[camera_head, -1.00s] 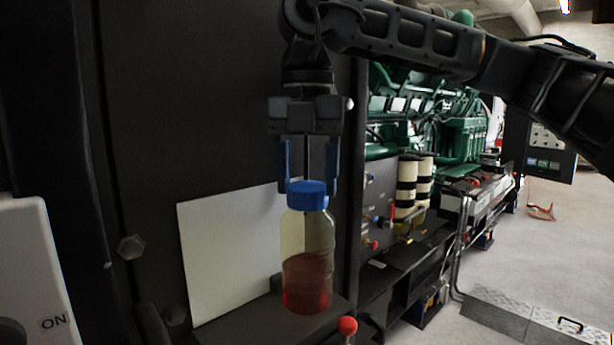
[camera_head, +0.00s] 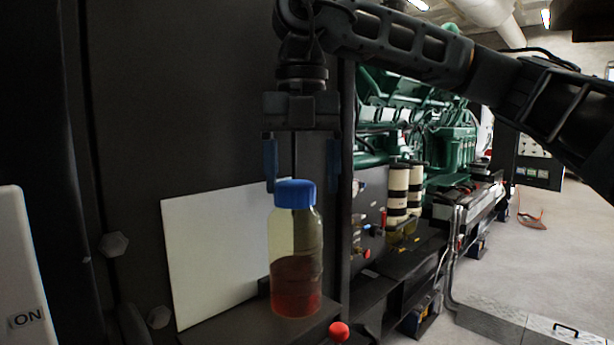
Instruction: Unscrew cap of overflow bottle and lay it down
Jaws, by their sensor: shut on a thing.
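The overflow bottle (camera_head: 296,245) stands upright on a dark shelf, clear with red liquid in its lower part. Its blue cap (camera_head: 295,193) sits on the bottle's mouth; I cannot tell how tightly it is screwed on. My gripper (camera_head: 301,186) points straight down over the bottle, its blue-padded fingers at either side of the cap. It is shut on the cap. The exact contact is hard to see, as the far side of the cap is hidden.
A white panel (camera_head: 215,250) leans behind the bottle at left. A red knob (camera_head: 339,331) stands at the shelf's front right. A dark cabinet wall rises behind. Bare shelf (camera_head: 225,328) shows left of the bottle. Green genset machinery (camera_head: 440,150) lies further back right.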

